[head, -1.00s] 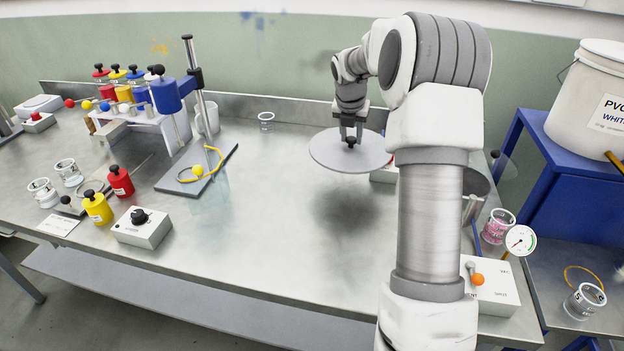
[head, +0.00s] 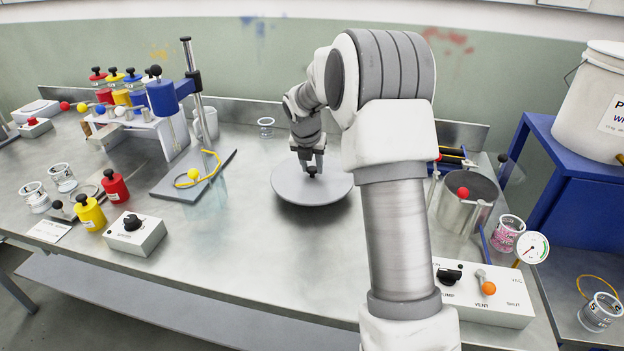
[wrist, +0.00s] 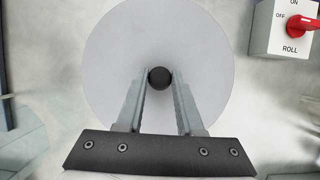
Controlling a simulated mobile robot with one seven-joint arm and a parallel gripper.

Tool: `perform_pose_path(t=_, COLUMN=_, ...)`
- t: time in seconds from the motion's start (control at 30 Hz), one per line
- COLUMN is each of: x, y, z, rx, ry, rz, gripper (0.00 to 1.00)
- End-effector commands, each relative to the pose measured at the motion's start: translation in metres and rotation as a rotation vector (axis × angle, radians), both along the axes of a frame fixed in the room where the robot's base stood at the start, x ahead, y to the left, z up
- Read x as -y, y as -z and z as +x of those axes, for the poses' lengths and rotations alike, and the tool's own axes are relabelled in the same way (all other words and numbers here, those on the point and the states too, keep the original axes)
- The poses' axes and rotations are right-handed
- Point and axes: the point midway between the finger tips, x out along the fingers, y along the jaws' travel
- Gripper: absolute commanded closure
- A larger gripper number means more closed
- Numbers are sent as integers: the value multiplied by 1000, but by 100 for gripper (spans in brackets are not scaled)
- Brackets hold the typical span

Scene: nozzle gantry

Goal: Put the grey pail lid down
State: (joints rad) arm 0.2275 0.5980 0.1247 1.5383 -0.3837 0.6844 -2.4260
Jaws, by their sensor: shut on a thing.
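The grey pail lid (head: 311,190) is a flat round disc with a black knob (head: 312,171) at its centre. It is level and very low over the bench, with a dark shadow close under its front edge; I cannot tell whether it touches the bench. My gripper (head: 312,168) is above it, shut on the knob. In the wrist view the lid (wrist: 110,60) fills the middle, and the black knob (wrist: 159,78) sits between the two fingertips of my gripper (wrist: 159,82).
The steel bench (head: 255,265) is clear in front of the lid. A stand with a yellow loop (head: 205,168) is to the left. A metal pot (head: 465,205) and a valve box (head: 484,290) are to the right. A white box with a red switch (wrist: 284,28) is near the lid.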

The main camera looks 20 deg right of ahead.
Motion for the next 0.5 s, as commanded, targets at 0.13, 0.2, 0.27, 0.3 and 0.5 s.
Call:
perform_pose_path(t=0.13, x=0, y=22, z=-1, rx=-3, ry=0, rz=-1, gripper=100)
perform_pose_path(t=0.2, x=0, y=33, z=-1, rx=-4, ry=0, rz=0, gripper=100)
perform_pose_path(t=0.27, x=0, y=38, z=0, rx=-2, ry=-1, rz=0, gripper=100)
perform_pose_path(t=0.3, x=0, y=38, z=0, rx=-1, ry=0, rz=0, gripper=100)
perform_pose_path(t=0.5, x=0, y=37, z=0, rx=0, ry=0, rz=0, gripper=100)
